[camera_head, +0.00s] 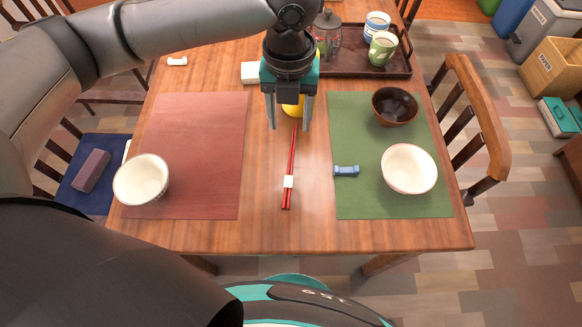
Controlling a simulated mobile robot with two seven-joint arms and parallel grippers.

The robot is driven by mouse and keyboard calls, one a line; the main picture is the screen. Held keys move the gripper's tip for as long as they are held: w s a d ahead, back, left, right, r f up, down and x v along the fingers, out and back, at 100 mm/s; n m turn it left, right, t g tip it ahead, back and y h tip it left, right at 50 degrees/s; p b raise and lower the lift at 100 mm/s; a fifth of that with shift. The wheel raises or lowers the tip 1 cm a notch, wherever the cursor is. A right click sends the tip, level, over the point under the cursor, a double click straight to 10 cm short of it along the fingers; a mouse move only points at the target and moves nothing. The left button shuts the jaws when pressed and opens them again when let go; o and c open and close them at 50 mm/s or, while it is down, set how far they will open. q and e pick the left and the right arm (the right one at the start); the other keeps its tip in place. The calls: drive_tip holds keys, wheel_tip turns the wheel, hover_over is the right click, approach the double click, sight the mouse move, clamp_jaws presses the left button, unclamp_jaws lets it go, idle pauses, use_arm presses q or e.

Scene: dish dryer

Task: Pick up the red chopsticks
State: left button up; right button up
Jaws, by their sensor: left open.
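The red chopsticks (289,170) lie as a pair on bare wood between the two placemats, pointing away from me. A white band (288,181) is around them near their near end. My left gripper (289,124) is open and points down over the far end of the chopsticks, with its fingertips to either side of them. Its height above the table is hard to tell. Nothing shows between its fingers except a yellow object (293,109) behind them, partly hidden. My right gripper is not in view.
A red placemat (200,150) lies left, with a white bowl (141,179). A green placemat (390,205) lies right, with a dark bowl (395,106), a white bowl (409,168) and a blue rest (346,171). A tray (349,70) with cups and a jar stands at the back.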

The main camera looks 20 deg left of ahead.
use_arm(q)
drive_tip(key=b, duration=0.2)
approach(290, 166)
drive_tip(key=shift+f+b, duration=0.55)
drive_tip(key=shift+b, duration=0.1)
drive_tip(key=shift+f+b, duration=0.65)
drive_tip(key=shift+f, duration=0.95)
drive_tip(key=shift+f+b, duration=0.35)
drive_tip(key=shift+f, duration=0.5)
drive_tip(key=shift+f+b, duration=0.35)
drive_tip(key=shift+f, duration=0.5)
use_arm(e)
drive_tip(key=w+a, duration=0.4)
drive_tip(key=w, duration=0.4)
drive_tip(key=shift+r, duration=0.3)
use_arm(q)
clamp_jaws()
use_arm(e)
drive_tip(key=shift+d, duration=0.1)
